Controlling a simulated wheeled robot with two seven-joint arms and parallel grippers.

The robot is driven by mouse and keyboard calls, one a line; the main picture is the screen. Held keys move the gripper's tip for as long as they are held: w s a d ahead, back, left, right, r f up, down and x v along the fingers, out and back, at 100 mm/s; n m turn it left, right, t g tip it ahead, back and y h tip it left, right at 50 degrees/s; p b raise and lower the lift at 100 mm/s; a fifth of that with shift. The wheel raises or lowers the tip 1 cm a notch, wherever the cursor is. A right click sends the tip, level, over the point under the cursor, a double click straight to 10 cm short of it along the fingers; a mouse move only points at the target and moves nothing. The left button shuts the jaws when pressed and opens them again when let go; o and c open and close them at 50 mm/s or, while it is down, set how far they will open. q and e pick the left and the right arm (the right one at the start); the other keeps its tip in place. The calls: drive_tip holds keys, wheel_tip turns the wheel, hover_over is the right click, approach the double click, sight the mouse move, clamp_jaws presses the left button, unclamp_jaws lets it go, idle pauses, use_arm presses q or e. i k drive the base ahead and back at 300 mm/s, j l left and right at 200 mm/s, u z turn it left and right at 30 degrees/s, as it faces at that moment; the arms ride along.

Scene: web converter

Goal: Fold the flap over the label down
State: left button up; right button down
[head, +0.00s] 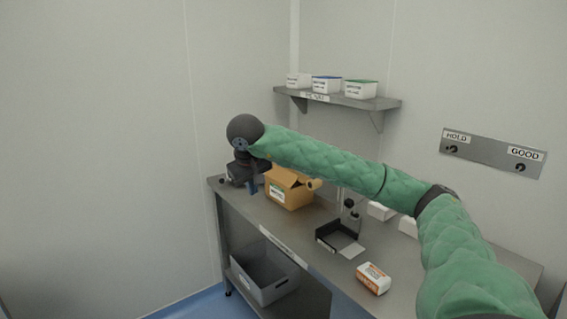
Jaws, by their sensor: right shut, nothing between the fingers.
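An open cardboard box (289,194) stands toward the far left end of the steel table. A white label (277,191) shows on its front face. A tan flap (285,177) on top stands tilted upward, partly behind my arm. My right arm, in a green quilted sleeve, reaches across from the right. My right gripper (252,187) is just left of the box, pointing down, shut and empty. Whether it touches the box cannot be told. My left gripper is not in view.
The steel table (300,235) also holds a black tray (338,240), an orange and white pack (373,278) and white packs (380,211) at the back. A grey bin (264,278) sits beneath. A wall shelf (345,101) carries several boxes. A HOLD/GOOD hook plate (492,153) hangs at right.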

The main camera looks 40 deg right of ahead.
sight(285, 176)
drive_tip(key=i+l, duration=0.2)
drive_tip(key=l, duration=0.2)
drive_tip(key=i+l, duration=0.2)
drive_tip(key=l, duration=0.2)
drive_tip(key=i+l, duration=0.25)
drive_tip(key=l, duration=0.2)
drive_tip(key=i+l, duration=0.2)
drive_tip(key=l, duration=0.2)
